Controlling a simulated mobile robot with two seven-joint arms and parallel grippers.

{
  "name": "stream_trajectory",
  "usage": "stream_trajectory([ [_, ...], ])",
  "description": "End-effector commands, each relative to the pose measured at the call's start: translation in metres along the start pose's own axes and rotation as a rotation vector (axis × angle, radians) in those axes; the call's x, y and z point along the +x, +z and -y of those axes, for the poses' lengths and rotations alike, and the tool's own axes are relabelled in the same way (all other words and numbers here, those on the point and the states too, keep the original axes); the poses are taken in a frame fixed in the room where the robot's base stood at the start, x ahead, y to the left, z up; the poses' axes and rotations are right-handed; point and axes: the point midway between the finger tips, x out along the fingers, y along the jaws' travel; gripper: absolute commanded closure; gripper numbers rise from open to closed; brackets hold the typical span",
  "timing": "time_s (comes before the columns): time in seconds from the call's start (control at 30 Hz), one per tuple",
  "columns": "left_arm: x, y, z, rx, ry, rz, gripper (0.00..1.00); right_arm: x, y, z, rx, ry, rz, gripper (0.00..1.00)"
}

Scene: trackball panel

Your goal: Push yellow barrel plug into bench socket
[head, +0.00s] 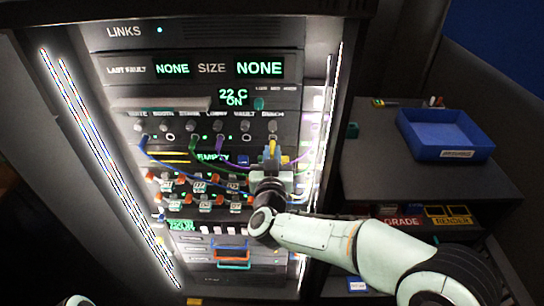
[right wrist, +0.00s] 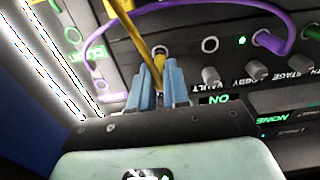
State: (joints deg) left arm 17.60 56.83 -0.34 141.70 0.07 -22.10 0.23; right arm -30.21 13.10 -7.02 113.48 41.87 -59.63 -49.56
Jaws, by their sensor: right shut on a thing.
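The yellow barrel plug (right wrist: 158,66) sits between the two blue fingertips of my right gripper (right wrist: 160,82), which is shut on it. Its yellow cable (right wrist: 125,32) rises from it in the wrist view. A round socket (right wrist: 161,49) shows just beyond the plug, under the bench column of the panel; I cannot tell whether the tip touches it. In the head view my right gripper (head: 270,165) is at the panel's right side, below the BENCH label (head: 272,114), with yellow (head: 271,149) showing above it. My left gripper is out of view.
A purple cable (right wrist: 270,42) arcs to a socket near the plug. Blue and green cables hang from sockets farther left on the panel (head: 140,118). The gripper works close to the rack's lit right edge. A blue tray (head: 440,128) stands on the side bench.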

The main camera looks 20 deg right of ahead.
Motion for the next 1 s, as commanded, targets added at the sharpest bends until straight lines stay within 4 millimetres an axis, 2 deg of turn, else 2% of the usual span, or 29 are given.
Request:
stream_trajectory([
  [1.0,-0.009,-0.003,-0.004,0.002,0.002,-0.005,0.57,0.026,0.0,0.0,0.0,0.0,0.0,1.0],
])
